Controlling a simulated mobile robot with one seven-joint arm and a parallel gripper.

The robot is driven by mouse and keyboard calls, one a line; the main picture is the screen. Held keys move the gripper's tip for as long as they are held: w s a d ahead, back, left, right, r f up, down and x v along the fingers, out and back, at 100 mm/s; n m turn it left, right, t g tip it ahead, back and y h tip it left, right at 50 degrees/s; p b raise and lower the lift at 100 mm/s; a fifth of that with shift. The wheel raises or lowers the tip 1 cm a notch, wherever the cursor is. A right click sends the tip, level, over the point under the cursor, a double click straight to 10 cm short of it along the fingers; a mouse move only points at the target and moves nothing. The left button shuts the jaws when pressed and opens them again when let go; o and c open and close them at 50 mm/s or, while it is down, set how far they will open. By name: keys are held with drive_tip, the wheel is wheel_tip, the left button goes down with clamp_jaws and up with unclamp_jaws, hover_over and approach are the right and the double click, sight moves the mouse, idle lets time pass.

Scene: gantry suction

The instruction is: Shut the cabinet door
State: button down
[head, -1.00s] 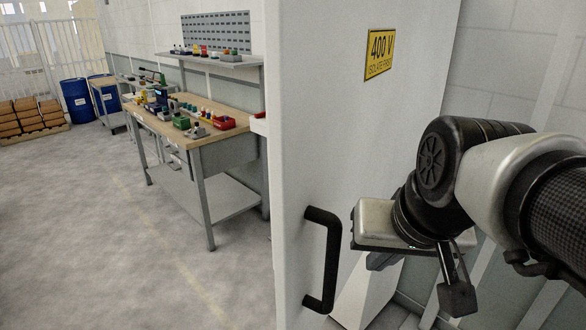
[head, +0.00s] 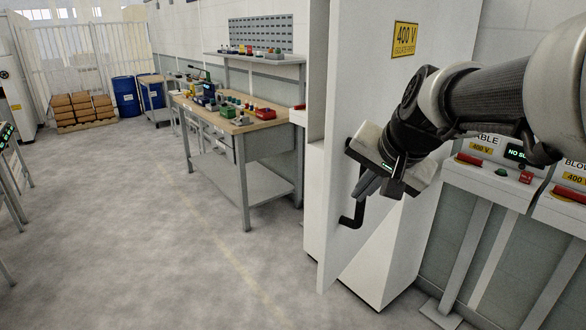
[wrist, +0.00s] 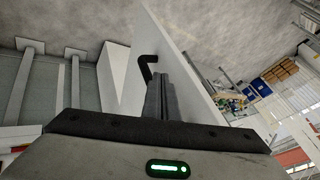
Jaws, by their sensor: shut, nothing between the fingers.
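The cabinet door (head: 440,85) is a tall white panel with a yellow 400 V sign (head: 404,39). It stands ajar, its free edge at the left in the head view. Its black bar handle (head: 354,219) is partly hidden behind my gripper (head: 377,188). My gripper is shut and empty, beside the handle on the door's handle side; whether it touches is unclear. In the wrist view the door (wrist: 180,50) is seen nearly edge-on, the handle (wrist: 147,66) just left of my fingers (wrist: 168,92). The white cabinet body (head: 385,265) shows below the door.
A control console (head: 500,172) with red switches stands right of the cabinet. A workbench (head: 240,124) with small parts stands behind at left. Blue drums (head: 126,97) and stacked brown boxes (head: 84,108) are farther back. The floor (head: 150,220) at left is clear.

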approach(339, 214)
drive_tip(key=x, duration=0.4)
drive_tip(key=shift+w+f, duration=0.1)
drive_tip(key=shift+f, duration=0.1)
idle(0.4)
